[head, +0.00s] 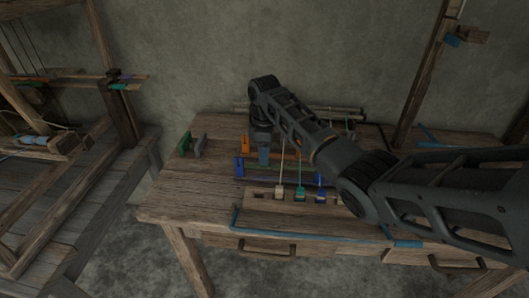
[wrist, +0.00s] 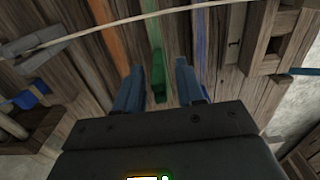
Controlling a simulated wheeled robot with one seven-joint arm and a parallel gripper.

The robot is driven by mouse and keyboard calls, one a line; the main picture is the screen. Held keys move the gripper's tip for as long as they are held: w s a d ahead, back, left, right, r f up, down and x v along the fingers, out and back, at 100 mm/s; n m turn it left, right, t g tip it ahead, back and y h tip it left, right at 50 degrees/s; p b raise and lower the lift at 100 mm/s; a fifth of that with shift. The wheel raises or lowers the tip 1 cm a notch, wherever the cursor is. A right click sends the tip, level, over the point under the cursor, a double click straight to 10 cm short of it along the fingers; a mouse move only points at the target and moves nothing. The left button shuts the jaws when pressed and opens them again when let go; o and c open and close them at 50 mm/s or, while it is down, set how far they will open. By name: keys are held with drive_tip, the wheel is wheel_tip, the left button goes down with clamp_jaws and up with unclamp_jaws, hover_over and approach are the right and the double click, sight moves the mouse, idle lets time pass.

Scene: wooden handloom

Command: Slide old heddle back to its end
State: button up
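My gripper (head: 264,157) points down over a small rack of coloured pieces on the wooden table, my arm reaching in from the right. In the wrist view its two blue-grey fingers (wrist: 158,88) stand apart. A green piece (wrist: 157,84) shows between them in the picture; I cannot tell whether they touch it. An orange strip (wrist: 112,38) lies to its left and a blue strip (wrist: 200,35) to its right. In the head view an orange block (head: 245,142) and a blue block (head: 239,166) stand left of my gripper. I cannot tell which piece is the old heddle.
A green block (head: 185,143) and a grey block (head: 200,146) stand farther left on the table (head: 165,198). Tags on pale cords, one green (head: 300,195), hang at the rack's front. A blue bar (head: 310,237) runs along the front edge. The loom frame (head: 118,105) stands left.

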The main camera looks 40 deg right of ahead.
drive_tip(key=shift+f, duration=0.2)
drive_tip(key=shift+c, duration=0.3)
clamp_jaws()
